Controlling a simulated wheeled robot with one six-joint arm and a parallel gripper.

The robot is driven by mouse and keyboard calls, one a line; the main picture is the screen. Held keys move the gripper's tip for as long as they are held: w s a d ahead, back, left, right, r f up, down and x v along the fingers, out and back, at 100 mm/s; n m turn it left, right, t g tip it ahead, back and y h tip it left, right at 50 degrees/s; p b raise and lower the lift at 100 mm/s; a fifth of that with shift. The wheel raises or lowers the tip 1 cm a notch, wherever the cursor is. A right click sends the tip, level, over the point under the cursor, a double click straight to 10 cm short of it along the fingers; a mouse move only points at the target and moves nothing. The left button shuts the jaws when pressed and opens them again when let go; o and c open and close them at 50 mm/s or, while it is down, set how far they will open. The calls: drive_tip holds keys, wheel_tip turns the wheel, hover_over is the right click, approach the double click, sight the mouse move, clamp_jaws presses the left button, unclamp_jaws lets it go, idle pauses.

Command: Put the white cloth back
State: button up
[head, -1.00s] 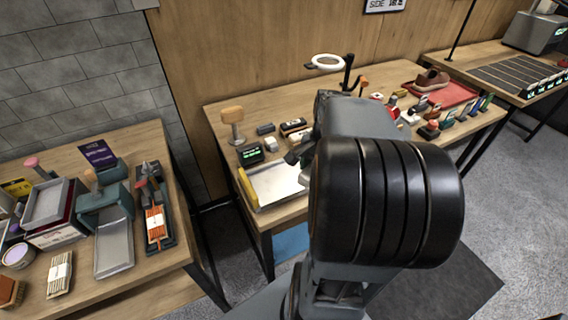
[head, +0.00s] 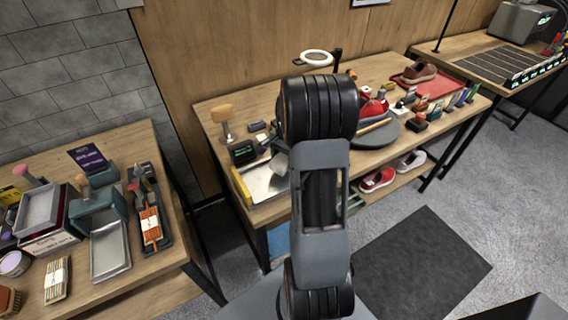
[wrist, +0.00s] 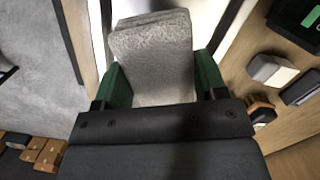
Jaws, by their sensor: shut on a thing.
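The white cloth (wrist: 150,42) looks like a folded, pale grey-white pad in the wrist view. My gripper (wrist: 160,78) has green fingers closed on either side of it. In the head view a small grey-white piece (head: 279,163), likely the cloth, shows left of my arm, over the metal tray (head: 262,186). My gripper's fingers are mostly hidden by my arm there. I cannot tell whether the cloth touches the tray.
A dark timer (head: 242,152) with a green display and a wooden-topped stand (head: 223,118) are behind the tray. A second table with trays and brushes is at the left.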

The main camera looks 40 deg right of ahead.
sight(284, 164)
drive_tip(key=shift+w+f, duration=0.2)
drive_tip(key=shift+f, duration=1.5)
drive_tip(key=shift+f, duration=0.15)
drive_tip(key=o, duration=0.9)
drive_tip(key=shift+c, duration=0.2)
